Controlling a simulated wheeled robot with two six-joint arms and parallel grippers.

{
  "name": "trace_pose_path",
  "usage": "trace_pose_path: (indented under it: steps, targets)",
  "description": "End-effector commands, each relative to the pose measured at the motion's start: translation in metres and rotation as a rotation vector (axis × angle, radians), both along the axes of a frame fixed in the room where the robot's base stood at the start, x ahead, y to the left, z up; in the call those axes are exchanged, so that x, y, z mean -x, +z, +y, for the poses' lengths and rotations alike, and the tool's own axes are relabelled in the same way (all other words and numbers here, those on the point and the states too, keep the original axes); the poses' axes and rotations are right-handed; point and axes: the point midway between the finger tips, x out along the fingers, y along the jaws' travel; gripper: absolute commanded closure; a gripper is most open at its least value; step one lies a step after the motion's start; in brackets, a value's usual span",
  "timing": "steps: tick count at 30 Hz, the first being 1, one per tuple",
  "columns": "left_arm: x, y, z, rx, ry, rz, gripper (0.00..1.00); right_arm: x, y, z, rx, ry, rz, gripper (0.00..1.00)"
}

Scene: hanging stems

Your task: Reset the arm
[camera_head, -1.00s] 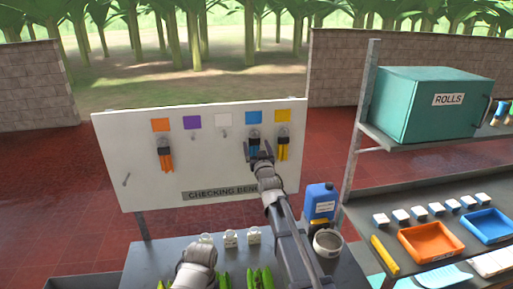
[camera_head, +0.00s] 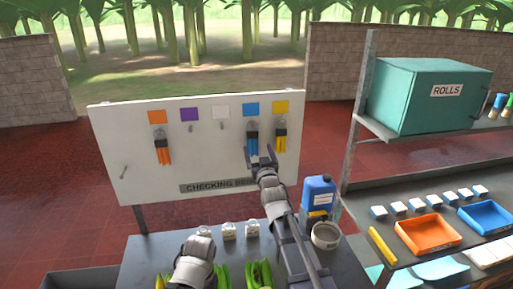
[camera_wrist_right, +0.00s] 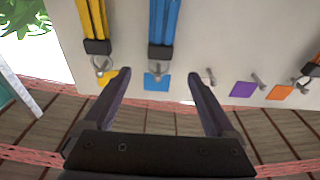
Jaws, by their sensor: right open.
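My right gripper (camera_head: 261,153) is in front of the white board (camera_head: 165,177) in the head view, just below the blue strap bundle (camera_head: 252,142). In the right wrist view its fingers (camera_wrist_right: 159,76) are spread wide, with nothing between them. The wrist picture is upside down: the blue bundle (camera_wrist_right: 163,22) hangs from its ring near the blue label (camera_wrist_right: 157,82), between the fingertips in the picture. The yellow bundle (camera_wrist_right: 93,20) is beside it. Part of my left arm shows at the bottom of the head view; its gripper does not show.
A blue jug (camera_head: 318,194) and a grey round pot (camera_head: 325,235) stand on the dark bench near my right arm. White tags (camera_head: 229,230) and green stems (camera_head: 258,275) are there too. A shelf at right holds a teal ROLLS box (camera_head: 430,95), an orange tray (camera_head: 428,234) and a blue tray (camera_head: 486,219).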

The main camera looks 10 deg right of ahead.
Motion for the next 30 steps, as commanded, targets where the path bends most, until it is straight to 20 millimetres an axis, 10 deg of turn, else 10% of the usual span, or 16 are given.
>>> trace_pose_path:
  steps: [5, 11, 21, 30]
  targets:
    - [0.000, -0.008, 0.000, 0.000, -0.001, 0.000, 0.55, 0.005, -0.024, 0.012, 0.005, 0.015, 0.074, 0.09]
    - [0.000, -0.037, 0.000, -0.001, -0.004, 0.000, 0.55, 0.047, -0.134, 0.061, 0.042, 0.075, 0.446, 0.09]
    - [0.000, -0.084, 0.000, -0.002, -0.010, 0.000, 0.55, 0.211, -0.305, 0.116, 0.195, 0.157, 1.190, 0.09]
    - [0.000, -0.108, 0.000, -0.002, -0.014, 0.001, 0.55, 0.340, -0.355, 0.117, 0.331, 0.167, 1.633, 0.09]
